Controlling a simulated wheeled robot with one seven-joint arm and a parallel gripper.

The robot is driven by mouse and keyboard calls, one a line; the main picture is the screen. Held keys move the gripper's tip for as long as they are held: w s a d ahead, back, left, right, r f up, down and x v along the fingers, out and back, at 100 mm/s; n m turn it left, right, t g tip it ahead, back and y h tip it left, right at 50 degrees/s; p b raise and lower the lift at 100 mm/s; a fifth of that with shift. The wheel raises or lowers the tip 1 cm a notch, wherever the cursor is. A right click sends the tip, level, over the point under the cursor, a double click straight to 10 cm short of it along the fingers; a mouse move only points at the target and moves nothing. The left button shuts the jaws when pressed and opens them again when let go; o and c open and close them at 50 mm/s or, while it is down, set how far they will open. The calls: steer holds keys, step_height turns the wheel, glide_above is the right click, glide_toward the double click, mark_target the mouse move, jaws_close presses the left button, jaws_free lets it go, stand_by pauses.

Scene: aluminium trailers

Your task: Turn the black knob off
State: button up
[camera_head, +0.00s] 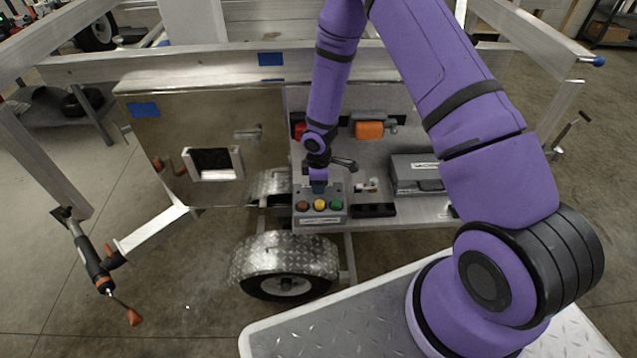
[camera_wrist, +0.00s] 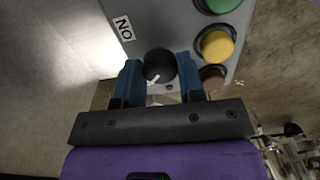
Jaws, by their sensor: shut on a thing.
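The black knob (camera_wrist: 159,66) is on the face of a grey control box (camera_wrist: 165,22). It has a white pointer mark, and an "ON" label (camera_wrist: 123,28) sits beside it, upside down in the wrist view. My gripper (camera_wrist: 159,80) has its two blue fingers on either side of the knob, shut on it. In the head view my gripper (camera_head: 318,187) reaches down to the control box (camera_head: 320,217) behind its coloured buttons; the knob is hidden there by the gripper.
The box carries a red-brown button (camera_head: 302,205), a yellow button (camera_head: 320,205) and a green button (camera_head: 336,205) close to the gripper. A grey case (camera_head: 416,174) lies to the right on the trailer shelf. A metal panel (camera_head: 215,115) stands at the left.

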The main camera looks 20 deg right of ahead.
steer(key=shift+n, duration=0.3)
steer(key=o, duration=0.9)
steer(key=shift+r, duration=0.15)
step_height(320, 180, up, 10)
steer(key=shift+r, duration=0.25)
steer(key=shift+r, duration=0.1)
